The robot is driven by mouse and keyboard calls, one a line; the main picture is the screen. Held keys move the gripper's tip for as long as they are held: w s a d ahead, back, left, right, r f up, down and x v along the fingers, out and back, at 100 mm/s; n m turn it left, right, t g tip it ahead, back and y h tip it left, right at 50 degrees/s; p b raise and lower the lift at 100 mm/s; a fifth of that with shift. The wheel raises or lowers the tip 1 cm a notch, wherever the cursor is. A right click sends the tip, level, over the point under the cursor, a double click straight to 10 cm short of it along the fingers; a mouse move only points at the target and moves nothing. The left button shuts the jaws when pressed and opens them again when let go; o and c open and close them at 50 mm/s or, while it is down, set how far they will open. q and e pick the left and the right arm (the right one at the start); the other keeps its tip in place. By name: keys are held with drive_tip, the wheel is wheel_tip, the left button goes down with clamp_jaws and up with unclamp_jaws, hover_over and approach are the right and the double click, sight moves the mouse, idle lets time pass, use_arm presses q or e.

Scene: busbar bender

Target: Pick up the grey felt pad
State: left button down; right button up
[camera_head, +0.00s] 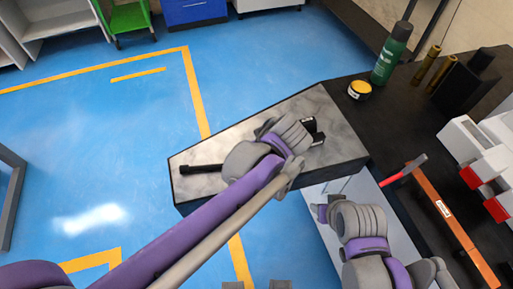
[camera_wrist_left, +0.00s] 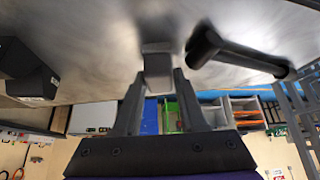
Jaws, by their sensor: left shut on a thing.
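My left gripper (camera_wrist_left: 157,75) is seen in the left wrist view with its two fingers shut on a small grey block-like piece, the grey felt pad (camera_wrist_left: 157,64). The pad is at the mottled grey bench top (camera_wrist_left: 110,35); I cannot tell whether it still touches it. In the head view my left wrist is over the grey bench top (camera_head: 330,103) and hides the fingers and the pad. My right arm shows at the lower right of the head view, but no fingers of its gripper show.
A black bar tool (camera_head: 200,169) lies left of my left wrist, and a black part (camera_head: 316,131) sits to its right. The dark bench holds a green bottle (camera_head: 391,55), a yellow tin (camera_head: 359,89), brass rods (camera_head: 432,65), a red-handled hammer (camera_head: 402,170) and white bins (camera_head: 470,140).

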use_arm(q)
drive_tip(key=shift+r, duration=0.1)
wheel_tip(320, 180, up, 10)
drive_tip(key=shift+f+p, duration=0.1)
drive_tip(key=shift+p, duration=0.3)
